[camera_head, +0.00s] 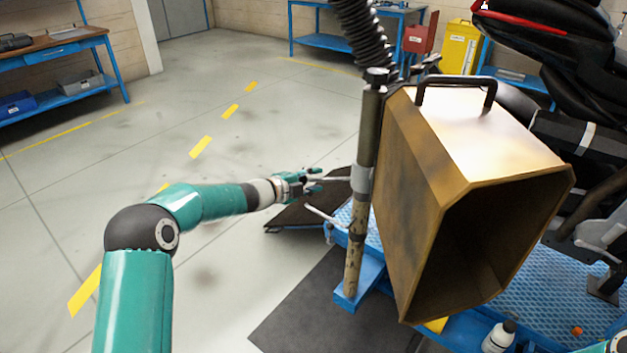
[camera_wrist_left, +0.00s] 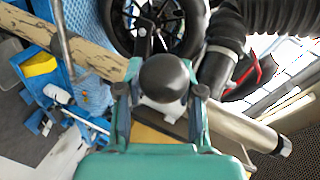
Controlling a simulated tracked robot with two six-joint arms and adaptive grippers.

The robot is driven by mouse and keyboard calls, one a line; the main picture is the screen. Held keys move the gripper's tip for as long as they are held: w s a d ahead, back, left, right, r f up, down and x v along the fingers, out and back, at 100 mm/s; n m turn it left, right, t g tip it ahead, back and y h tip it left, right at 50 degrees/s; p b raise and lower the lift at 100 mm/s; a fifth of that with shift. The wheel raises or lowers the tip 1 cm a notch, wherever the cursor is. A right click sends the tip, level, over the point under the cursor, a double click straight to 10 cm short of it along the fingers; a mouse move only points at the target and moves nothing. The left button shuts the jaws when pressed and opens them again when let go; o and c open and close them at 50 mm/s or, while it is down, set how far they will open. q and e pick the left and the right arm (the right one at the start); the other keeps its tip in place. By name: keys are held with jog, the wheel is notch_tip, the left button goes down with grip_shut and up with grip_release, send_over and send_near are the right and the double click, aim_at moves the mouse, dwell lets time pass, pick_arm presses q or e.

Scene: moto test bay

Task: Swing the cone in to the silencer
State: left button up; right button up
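The cone (camera_head: 410,180) is a large brown, box-like hood with a black handle (camera_head: 455,82) on top. Its wide mouth faces the lower right. It hangs beside an upright post (camera_head: 361,200), which also crosses the left wrist view (camera_wrist_left: 80,42). My left gripper (camera_head: 315,181) is left of the post, near a thin pale rod. In the wrist view its fingers (camera_wrist_left: 162,90) stand apart on either side of a round black knob (camera_wrist_left: 163,77); firm contact does not show. I cannot make out the silencer for certain. My right gripper is out of view.
A motorcycle (camera_head: 560,60) stands behind and right of the cone, over a blue platform (camera_head: 555,270). A black corrugated hose (camera_head: 362,35) rises above the post. A white bottle (camera_head: 498,337) stands at the bottom. The floor at left is open.

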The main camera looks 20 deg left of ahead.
pick_arm(q)
grip_shut()
jog(key=shift+a, duration=0.1)
